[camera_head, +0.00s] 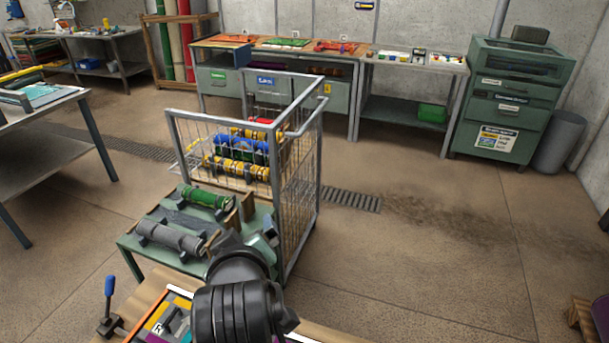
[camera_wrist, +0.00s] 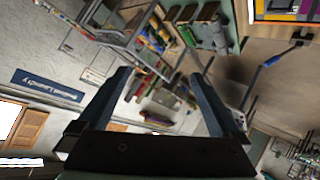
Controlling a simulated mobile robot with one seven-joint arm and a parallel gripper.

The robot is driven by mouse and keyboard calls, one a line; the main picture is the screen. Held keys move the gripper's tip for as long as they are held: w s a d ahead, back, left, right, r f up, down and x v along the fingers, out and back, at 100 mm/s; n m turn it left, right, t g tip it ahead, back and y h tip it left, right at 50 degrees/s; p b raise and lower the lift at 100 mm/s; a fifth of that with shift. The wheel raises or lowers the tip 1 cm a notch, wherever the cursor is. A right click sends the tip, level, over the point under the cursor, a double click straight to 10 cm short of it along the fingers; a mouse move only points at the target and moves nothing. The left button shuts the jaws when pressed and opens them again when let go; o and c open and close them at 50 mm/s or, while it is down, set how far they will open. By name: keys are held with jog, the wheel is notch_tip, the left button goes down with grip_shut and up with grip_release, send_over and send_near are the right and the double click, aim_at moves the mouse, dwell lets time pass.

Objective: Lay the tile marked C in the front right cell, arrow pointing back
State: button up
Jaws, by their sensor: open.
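A framed board (camera_head: 148,314) with coloured tiles or cells, among them yellow, purple and white, shows at the bottom left of the head view. My arm and the picture edge hide much of it. Its corner (camera_wrist: 252,12) also shows at the top right of the wrist view. I cannot make out a tile marked C, any arrow, or the front right cell. My gripper (camera_wrist: 160,74) is open and empty in the wrist view, its fingers apart and aimed out across the room, away from the board.
A lever with a blue handle (camera_head: 109,287) stands on the wooden bench left of the board. Just beyond, a green cart (camera_head: 135,247) bears rolls in cradles, beside a wire cage (camera_head: 298,195). Open floor (camera_head: 430,265) lies to the right.

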jog(key=d+r+m+t, duration=0.35)
jog(key=r+t, duration=0.35)
jog(key=r, duration=1.2)
jog(key=s+d+r+m+t, duration=0.1)
jog(key=s+d+r+t, duration=0.1)
jog(key=r, duration=0.5)
jog(key=s+d+r+m+t+h, duration=0.1)
jog(key=s+d+r+m+t, duration=0.1)
jog(key=s+r+t, duration=0.2)
jog(key=s+d+r+m+t+h, duration=0.1)
jog(key=s+d+r+t, duration=0.1)
jog(key=s+r, duration=0.5)
notch_tip(320, 180, up, 4)
jog(key=shift+s+t, duration=0.2)
jog(key=shift+t, duration=0.2)
jog(key=shift+m, duration=0.25)
